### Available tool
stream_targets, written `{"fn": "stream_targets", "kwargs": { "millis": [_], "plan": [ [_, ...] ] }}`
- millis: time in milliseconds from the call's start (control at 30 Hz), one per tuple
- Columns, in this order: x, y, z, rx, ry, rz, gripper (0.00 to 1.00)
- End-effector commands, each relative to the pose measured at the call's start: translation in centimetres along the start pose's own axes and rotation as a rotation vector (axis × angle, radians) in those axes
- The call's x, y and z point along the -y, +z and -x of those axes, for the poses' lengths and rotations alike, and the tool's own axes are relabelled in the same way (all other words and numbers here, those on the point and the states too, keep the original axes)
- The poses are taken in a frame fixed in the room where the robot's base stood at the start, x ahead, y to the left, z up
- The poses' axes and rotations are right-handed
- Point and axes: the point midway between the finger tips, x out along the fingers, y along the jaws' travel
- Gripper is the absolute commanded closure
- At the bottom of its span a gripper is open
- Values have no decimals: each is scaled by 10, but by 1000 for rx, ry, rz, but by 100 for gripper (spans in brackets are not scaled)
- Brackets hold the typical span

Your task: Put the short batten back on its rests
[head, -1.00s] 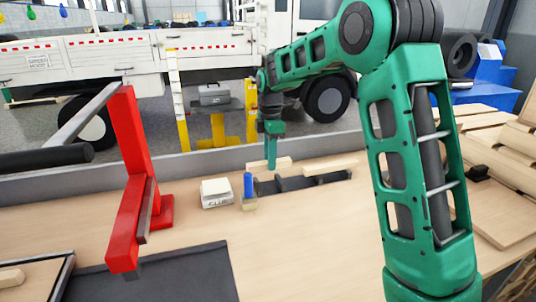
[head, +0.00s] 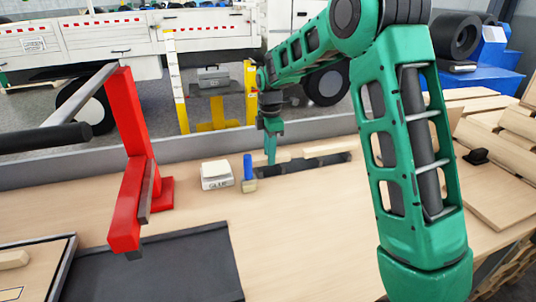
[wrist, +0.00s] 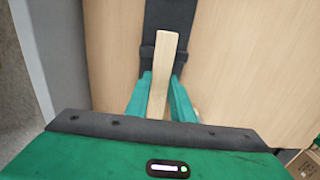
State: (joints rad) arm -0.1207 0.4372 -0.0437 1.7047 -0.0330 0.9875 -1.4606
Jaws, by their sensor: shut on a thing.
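My gripper (head: 271,160) is shut on a pale wooden batten (head: 284,156), low over the bench by the back edge. In the wrist view the batten (wrist: 164,70) stands between the two green fingers (wrist: 161,95). Its far end lies over or against a raised block of a dark strip (wrist: 170,14). In the head view the dark rests (head: 300,163) run along the bench beneath and to the right of the gripper. I cannot tell whether the batten touches them. The fingers hide part of it.
Another pale batten (head: 327,149) lies at the rests, to the right. A white glue box (head: 216,175) and a blue-handled brush (head: 248,170) stand left of the gripper. A red stand (head: 133,170) and dark mat (head: 155,268) are further left. Boards (head: 490,180) are stacked at right.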

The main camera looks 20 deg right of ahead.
Motion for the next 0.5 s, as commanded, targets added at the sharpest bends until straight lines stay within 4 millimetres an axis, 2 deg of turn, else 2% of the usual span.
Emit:
{"fn": "stream_targets", "kwargs": {
  "millis": [233,267,333,367,500],
  "plan": [
    [0,0,0,0,0,0,100],
    [0,0,0,0,0,0,77],
    [0,0,0,0,0,1,60],
    [0,-1,0,0,0,1,57],
    [0,-1,0,0,0,1,57]
  ]
}}
